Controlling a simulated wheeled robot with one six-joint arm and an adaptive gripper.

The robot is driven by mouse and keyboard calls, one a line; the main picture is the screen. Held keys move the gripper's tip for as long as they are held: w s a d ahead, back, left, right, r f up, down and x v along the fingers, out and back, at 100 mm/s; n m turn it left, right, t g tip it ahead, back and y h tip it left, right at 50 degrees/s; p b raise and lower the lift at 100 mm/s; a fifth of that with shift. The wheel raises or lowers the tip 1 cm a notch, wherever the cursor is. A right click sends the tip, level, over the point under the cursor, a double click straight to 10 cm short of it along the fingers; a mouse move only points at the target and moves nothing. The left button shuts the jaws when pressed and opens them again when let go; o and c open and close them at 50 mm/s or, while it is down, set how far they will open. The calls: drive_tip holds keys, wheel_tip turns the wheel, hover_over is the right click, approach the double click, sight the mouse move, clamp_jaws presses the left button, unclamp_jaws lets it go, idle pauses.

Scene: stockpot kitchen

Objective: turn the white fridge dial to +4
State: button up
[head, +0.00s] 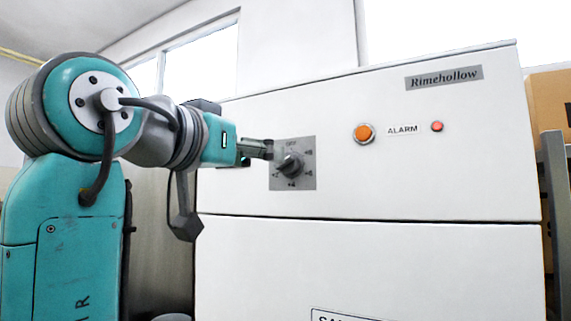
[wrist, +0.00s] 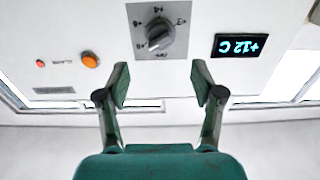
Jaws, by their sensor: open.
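The white fridge (head: 400,180) has a grey dial plate (head: 309,184) with a dark grey dial knob (head: 291,165) on its front. The plate has small marks around the knob, too small to read surely; which mark the knob points at I cannot tell. The knob (wrist: 158,34) also shows in the wrist view, which is upside down. My gripper (head: 262,149) is at the left of the knob in the head view. In the wrist view my gripper (wrist: 160,84) is open and empty, its fingers apart and the knob beyond the gap between them.
A dark display (wrist: 241,45) with cyan digits, seemingly +12 C, is beside the dial plate. An orange button (head: 364,133), an ALARM label (head: 403,130) and a small red light (head: 437,126) are right of the dial. A cardboard box (head: 550,103) is at the right edge.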

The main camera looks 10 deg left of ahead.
sight(286, 163)
drive_tip(key=x, duration=0.9)
drive_tip(key=shift+w, duration=0.15)
drive_tip(key=c, duration=1.1)
